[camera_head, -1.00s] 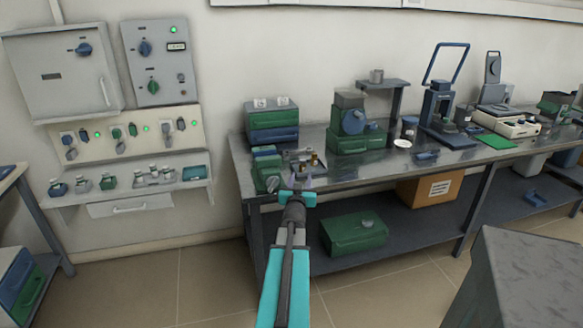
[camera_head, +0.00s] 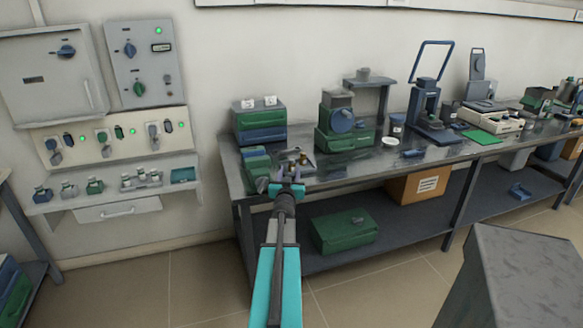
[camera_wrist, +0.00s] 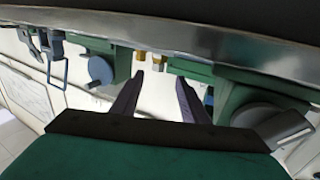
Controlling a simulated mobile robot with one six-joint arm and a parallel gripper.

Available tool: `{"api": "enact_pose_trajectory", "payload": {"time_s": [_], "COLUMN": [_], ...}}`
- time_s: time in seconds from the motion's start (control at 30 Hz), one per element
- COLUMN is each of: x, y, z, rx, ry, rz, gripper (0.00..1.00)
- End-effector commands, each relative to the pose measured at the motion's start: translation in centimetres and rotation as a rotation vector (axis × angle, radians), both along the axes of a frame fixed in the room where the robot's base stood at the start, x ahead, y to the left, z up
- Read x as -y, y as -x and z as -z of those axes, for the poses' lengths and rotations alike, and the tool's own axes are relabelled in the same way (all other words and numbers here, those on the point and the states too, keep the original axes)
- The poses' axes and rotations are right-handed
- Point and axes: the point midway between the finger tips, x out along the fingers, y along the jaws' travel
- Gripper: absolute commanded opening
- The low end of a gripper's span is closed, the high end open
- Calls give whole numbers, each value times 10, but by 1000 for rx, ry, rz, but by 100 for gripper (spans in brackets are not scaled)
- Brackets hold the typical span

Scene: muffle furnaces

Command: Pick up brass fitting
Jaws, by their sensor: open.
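Two small brass fittings stand side by side on a light tray (camera_head: 309,168) near the left front corner of the bench; one brass fitting (camera_head: 303,159) shows in the head view. In the wrist view, which looks upside down, the brass pieces (camera_wrist: 140,56) and (camera_wrist: 158,59) lie just beyond my fingertips. I cannot tell which one the task means. My gripper (camera_head: 287,187) is at the bench's front edge, just in front of the tray. In the wrist view my gripper (camera_wrist: 158,85) has its fingers apart, with nothing between them.
A green device (camera_head: 257,166) stands left of the tray, with stacked green and blue boxes (camera_head: 260,124) behind. A green and blue machine (camera_head: 343,128) stands to the right. A grey block (camera_head: 515,260) stands at front right.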

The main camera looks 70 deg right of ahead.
Motion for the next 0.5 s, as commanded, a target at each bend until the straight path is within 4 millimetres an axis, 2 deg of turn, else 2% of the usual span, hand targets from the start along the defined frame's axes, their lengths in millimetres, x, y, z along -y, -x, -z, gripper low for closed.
{"api": "enact_pose_trajectory", "payload": {"time_s": [0.1,0.5], "x": [12,39], "y": [-3,-12], "z": [0,0], "rx": [0,0], "ry": [0,0], "rz": [0,-1], "gripper": [41,41]}}
